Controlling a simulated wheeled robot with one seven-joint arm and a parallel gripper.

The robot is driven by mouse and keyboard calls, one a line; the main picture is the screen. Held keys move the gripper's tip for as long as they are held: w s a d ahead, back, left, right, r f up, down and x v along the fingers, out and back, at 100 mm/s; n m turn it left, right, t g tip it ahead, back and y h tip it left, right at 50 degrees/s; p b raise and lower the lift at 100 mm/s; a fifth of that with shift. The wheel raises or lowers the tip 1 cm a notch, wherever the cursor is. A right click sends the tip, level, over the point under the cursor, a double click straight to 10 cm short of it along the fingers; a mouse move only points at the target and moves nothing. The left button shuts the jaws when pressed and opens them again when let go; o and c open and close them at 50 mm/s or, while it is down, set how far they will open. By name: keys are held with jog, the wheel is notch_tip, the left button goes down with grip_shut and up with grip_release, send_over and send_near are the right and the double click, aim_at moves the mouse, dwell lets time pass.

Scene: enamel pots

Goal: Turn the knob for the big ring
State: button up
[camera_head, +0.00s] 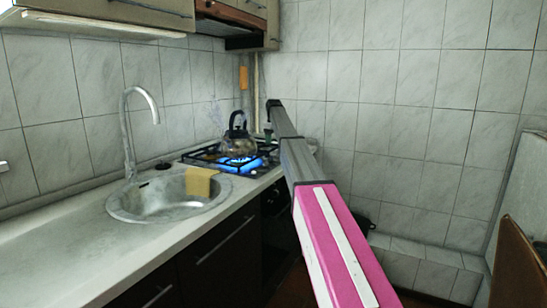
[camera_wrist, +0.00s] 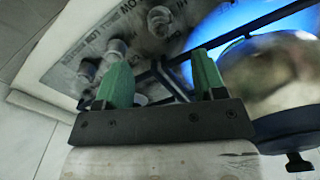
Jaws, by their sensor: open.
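In the wrist view, several stove knobs stand on a pale printed panel: one (camera_wrist: 88,73) at the left by a green finger, one (camera_wrist: 115,50) above it, and another (camera_wrist: 160,20) at the top. I cannot tell which belongs to the big ring. My gripper (camera_wrist: 162,78) is open, its two green fingers spread with no knob clearly between them. The left finger overlaps the panel near the lower knobs. In the head view the gripper (camera_head: 269,127) is small at the far end of my arm, above the hob (camera_head: 205,158); the knobs are not distinguishable there.
A metal kettle (camera_head: 238,142) stands on the hob over a blue flame (camera_head: 262,160); its rounded body (camera_wrist: 275,75) is close to the right finger in the wrist view. A tiled wall stands behind.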

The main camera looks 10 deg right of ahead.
aim_at(274, 155)
notch_tip(274, 155, down, 9)
jog(key=shift+f, duration=0.15)
jog(key=c, duration=0.9)
